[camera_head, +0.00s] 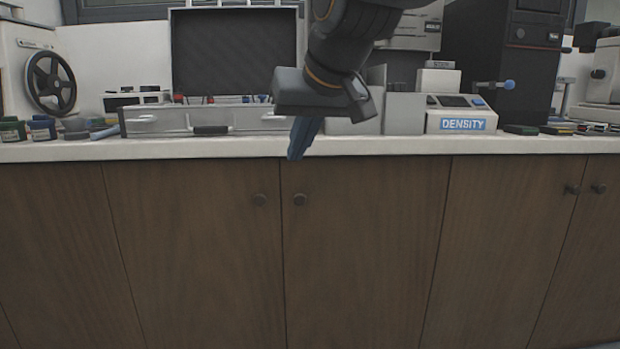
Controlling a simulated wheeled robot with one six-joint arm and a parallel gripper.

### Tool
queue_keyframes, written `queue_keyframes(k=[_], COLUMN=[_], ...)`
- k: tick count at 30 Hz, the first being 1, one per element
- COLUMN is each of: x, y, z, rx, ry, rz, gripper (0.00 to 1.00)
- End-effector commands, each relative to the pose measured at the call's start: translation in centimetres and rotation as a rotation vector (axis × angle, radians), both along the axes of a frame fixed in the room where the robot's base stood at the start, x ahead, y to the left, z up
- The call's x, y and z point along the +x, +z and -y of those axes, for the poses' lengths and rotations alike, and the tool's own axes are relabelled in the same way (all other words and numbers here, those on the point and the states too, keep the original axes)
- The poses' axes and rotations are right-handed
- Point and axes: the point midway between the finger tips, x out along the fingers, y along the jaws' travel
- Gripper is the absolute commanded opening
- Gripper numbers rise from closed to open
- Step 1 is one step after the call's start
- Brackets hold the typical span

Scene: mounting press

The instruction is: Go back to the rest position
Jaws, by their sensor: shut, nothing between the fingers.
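My gripper (300,150) hangs at the end of my arm near the middle of the view, pointing down. Its blue fingers are together with nothing between them. In the picture they overlap the front edge of the white counter (400,148) and the top of the brown cabinet doors (360,240). From this single view I cannot tell how far the fingers are from the counter edge. My arm hides part of the counter and the things behind it.
An open case (205,122) with a dark lid (235,50) stands left of my gripper. A device labelled DENSITY (461,122) stands to the right. Small jars (42,129) and a machine with a black handwheel (50,82) are at far left. The cabinet fronts are unobstructed.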

Motion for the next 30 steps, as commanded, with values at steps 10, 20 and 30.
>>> queue_keyframes(k=[10, 20, 30], x=[-14.9, -25.1, -24.7], y=[-17.0, -24.6, -20.9], z=[-0.7, 0.7, 3.7], rx=[-0.117, -0.2, -0.206], ry=[0.148, 0.223, 0.151], rz=[-0.385, -0.606, -0.634], gripper=[0.0, 0.0, 0.0])
